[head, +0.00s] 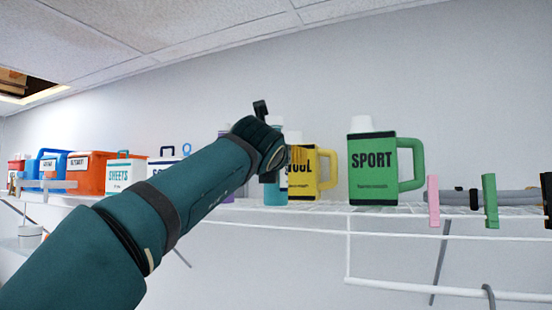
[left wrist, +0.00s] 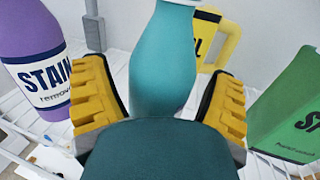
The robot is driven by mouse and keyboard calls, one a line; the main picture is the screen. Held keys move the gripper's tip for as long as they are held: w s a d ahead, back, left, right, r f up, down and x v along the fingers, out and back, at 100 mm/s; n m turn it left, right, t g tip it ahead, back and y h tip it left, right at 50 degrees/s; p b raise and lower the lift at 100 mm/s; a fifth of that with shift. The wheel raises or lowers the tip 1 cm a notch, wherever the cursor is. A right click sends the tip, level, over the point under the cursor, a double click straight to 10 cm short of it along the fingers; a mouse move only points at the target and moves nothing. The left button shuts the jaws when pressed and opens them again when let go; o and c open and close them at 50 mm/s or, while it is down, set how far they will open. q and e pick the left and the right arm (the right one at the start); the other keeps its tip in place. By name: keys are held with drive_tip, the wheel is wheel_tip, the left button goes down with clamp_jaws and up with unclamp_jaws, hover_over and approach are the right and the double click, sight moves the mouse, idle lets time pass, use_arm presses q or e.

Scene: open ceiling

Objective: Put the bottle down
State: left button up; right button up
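A teal bottle (head: 276,194) is on the white wire shelf (head: 330,207), partly hidden behind my left gripper (head: 278,150). Its base looks level with the shelf top, but contact is hard to make out. In the left wrist view the bottle (left wrist: 165,65) is between the two yellow-padded fingers of my left gripper (left wrist: 163,85). The fingers are spread, with a narrow gap showing on each side of the bottle. The bottle's lower part is hidden behind the gripper body. My right gripper is not in view.
A yellow jug (head: 318,172) and green SPORT jug (head: 372,165) stand right of the bottle. A purple STAIN remover bottle (left wrist: 38,60) is on its left. Clothespins, including a pink one (head: 433,200), line the shelf edge. Orange boxes (head: 90,172) and other containers stand left.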

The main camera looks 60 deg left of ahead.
use_arm(q)
drive_tip(key=b+v, duration=0.1)
drive_tip(key=v, duration=1.1)
drive_tip(key=shift+b, duration=0.35)
drive_tip(key=shift+s+r, duration=0.1)
drive_tip(key=shift+r, duration=0.05)
